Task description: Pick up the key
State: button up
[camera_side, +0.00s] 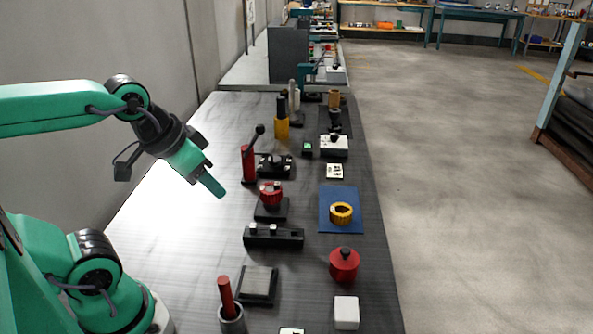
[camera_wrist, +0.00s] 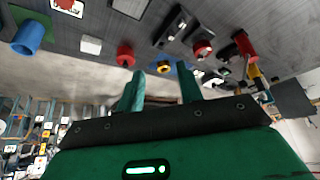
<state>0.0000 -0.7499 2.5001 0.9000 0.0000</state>
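I cannot make out a key for certain in either view; it may be too small, or one of the small parts on the bench. My gripper (camera_side: 212,184) is above the left part of the dark bench in the side view, tilted down to the right. It is left of the red lever (camera_side: 248,165) and the red knob on a black base (camera_side: 270,193), apart from both. In the wrist view my gripper (camera_wrist: 160,73) has its two green fingers well apart, with nothing held between them.
The bench (camera_side: 190,250) holds several fixtures: a yellow ring (camera_side: 341,213) on a blue mat (camera_side: 329,193), a red round pot (camera_side: 344,265), a white block (camera_side: 346,313), and a red rod in a grey cup (camera_side: 231,318). A wall bounds the left; the floor is open right.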

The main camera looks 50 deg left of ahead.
jog(key=shift+o, duration=0.6)
jog(key=m+g, duration=0.5)
jog(key=m, duration=0.4)
send_over(276, 183)
jog(key=f, duration=0.8)
jog(key=shift+s+d+f, duration=0.2)
jog(key=shift+w+a+f+g, duration=0.3)
jog(key=shift+f, duration=0.1)
jog(key=shift+d+f, duration=0.1)
jog(key=shift+f, duration=3.8)
